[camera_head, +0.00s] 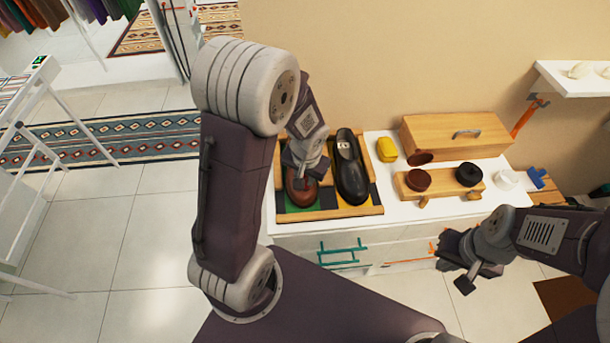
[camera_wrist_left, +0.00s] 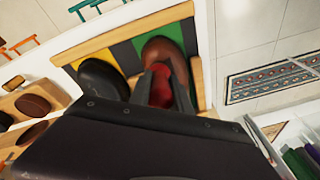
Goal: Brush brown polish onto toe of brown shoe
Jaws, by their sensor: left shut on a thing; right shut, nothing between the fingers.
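The brown shoe (camera_head: 302,196) lies toe toward me on the left, green-backed side of a wooden tray (camera_head: 330,213). My left arm hides much of it. My left gripper (camera_head: 303,172) is over this shoe. In the left wrist view the gripper (camera_wrist_left: 163,84) is shut on a red thing (camera_wrist_left: 160,88), probably the brush, in front of the brown shoe (camera_wrist_left: 162,50). Whether its tip touches the toe is hidden. The open brown polish tin (camera_head: 418,180) sits on a wooden stand (camera_head: 445,188). My right gripper (camera_head: 473,277) is shut and empty, in front of the cabinet.
A black shoe (camera_head: 350,168) lies beside the brown one. A black tin (camera_head: 469,174) shares the stand. A yellow block (camera_head: 387,149), a wooden box (camera_head: 456,137), a white cup (camera_head: 507,180) and a blue brush-like item (camera_head: 538,178) are around it. A white shelf (camera_head: 575,86) juts out at right.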

